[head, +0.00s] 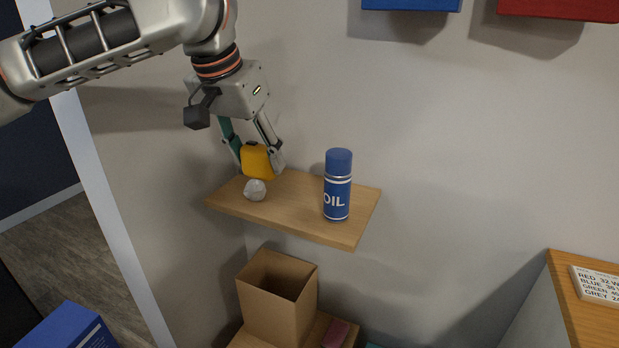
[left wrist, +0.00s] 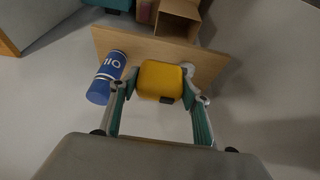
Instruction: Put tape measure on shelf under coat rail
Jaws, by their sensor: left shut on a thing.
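The yellow tape measure (head: 258,162) is held between the fingers of my left gripper (head: 256,160), over the back left part of a wooden wall shelf (head: 290,218). It also shows in the left wrist view (left wrist: 160,80), between both fingertips, with the shelf (left wrist: 120,42) beyond it. I cannot tell whether it touches the shelf. A blue oil can (head: 338,186) stands upright on the shelf to the right. A small crumpled white ball (head: 255,190) lies in front of the tape measure. No coat rail shows. My right gripper is not in view.
Below the shelf are an open cardboard box (head: 277,290) and a dark red item (head: 340,334). Blue (head: 412,4) and red (head: 560,9) bins hang on the wall above. A wooden-topped surface (head: 580,310) with a lettered card is at right. Bare shelf lies between tape measure and can.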

